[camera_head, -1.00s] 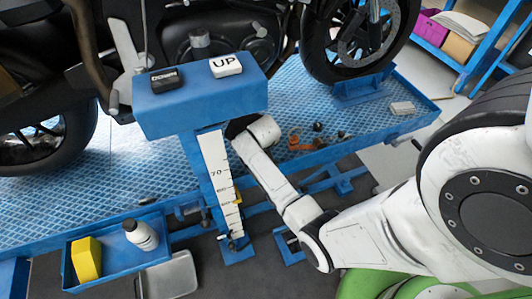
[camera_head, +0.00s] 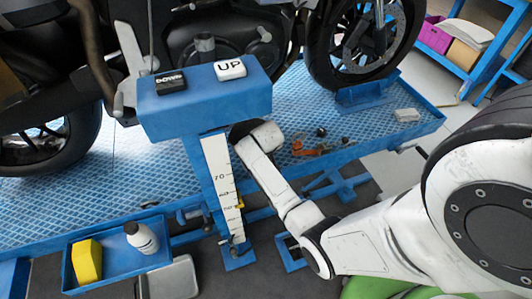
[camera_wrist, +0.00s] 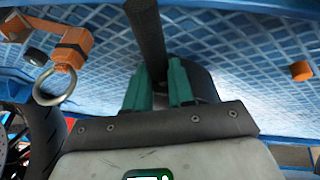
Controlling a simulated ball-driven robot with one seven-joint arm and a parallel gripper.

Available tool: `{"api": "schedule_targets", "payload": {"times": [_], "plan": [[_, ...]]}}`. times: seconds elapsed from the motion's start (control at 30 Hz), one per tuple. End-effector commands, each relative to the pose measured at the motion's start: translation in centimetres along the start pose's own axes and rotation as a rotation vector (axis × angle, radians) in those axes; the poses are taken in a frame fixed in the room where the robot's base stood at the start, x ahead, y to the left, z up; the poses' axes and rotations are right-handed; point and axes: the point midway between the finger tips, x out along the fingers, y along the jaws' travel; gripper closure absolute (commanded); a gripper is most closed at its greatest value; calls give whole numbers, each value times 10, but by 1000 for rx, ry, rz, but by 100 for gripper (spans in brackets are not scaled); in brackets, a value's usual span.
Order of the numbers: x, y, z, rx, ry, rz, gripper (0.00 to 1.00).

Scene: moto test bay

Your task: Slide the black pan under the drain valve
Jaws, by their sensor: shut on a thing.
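My gripper (camera_wrist: 160,88) has teal fingers and is shut on a dark cylindrical bar (camera_wrist: 147,28) in the wrist view. The bar runs up from between the fingers over the blue lift deck. A dark rounded shape (camera_wrist: 202,80) shows just right of the fingers; I cannot tell whether it or the bar belongs to the black pan. In the head view my white arm reaches over the deck, and its end goes behind the blue control box, so the fingers are hidden. I cannot make out the drain valve in either view.
The motorcycle's front wheel (camera_head: 362,45) stands on the blue lift deck (camera_head: 375,118). The control box (camera_head: 205,105) on its post blocks part of the view. An orange piece with a ring (camera_wrist: 75,45) lies beside my gripper. A side tray (camera_head: 112,267) holds a yellow block and bottle.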

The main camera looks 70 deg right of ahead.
Motion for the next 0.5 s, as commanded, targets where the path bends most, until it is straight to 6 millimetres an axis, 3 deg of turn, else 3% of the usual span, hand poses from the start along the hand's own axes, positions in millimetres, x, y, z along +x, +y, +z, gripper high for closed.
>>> {"api": "schedule_targets", "payload": {"times": [0.5], "plan": [[6,-1,2,0,2,0,100]]}}
